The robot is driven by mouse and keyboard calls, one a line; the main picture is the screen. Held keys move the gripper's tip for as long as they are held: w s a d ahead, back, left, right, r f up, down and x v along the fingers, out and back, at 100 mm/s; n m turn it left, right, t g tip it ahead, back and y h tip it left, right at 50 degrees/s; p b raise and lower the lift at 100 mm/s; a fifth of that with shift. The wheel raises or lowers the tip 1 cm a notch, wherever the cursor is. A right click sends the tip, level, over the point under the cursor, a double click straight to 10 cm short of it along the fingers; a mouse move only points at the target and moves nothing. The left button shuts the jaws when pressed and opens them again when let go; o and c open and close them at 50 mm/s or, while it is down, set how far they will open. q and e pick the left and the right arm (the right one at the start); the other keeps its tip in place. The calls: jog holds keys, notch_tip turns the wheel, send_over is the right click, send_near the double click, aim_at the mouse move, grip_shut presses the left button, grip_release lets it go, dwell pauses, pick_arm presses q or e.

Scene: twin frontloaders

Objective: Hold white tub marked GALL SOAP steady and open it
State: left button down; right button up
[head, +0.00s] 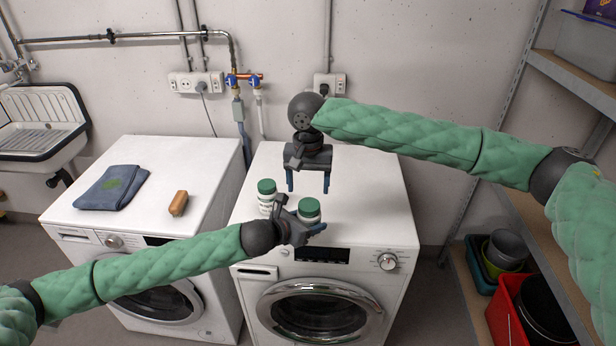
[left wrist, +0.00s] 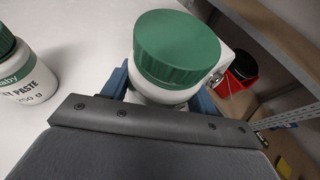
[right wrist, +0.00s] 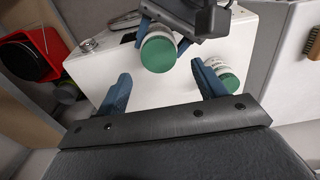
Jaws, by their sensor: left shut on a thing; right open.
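A white tub with a green lid (head: 309,208) stands upright at the front of the right machine's top, its lid closed. My left gripper (head: 307,222) is shut on its body; the tub also shows in the left wrist view (left wrist: 178,50) and the right wrist view (right wrist: 159,54). Its label is hidden, so I cannot read GALL SOAP. A similar green-lidded tub (head: 267,197) stands just left; its partly visible label reads PASTE and 250 g in the left wrist view (left wrist: 25,80). My right gripper (head: 309,188) is open and empty, pointing down above and behind the held tub.
The right washing machine's white top (head: 375,200) is clear right of the tubs. The left machine (head: 165,215) holds a folded blue cloth (head: 112,187) and a brown brush (head: 178,203). Shelves with a red bin (head: 505,315) stand at right; pipes and sockets line the wall.

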aim_at(308, 205)
jog(key=shift+f, duration=2.95)
jog(key=c, duration=1)
jog(key=n, duration=0.6)
jog(key=shift+s, duration=0.1)
jog(key=shift+r, duration=0.35)
jog(key=shift+r, duration=0.5)
jog(key=shift+r, duration=0.4)
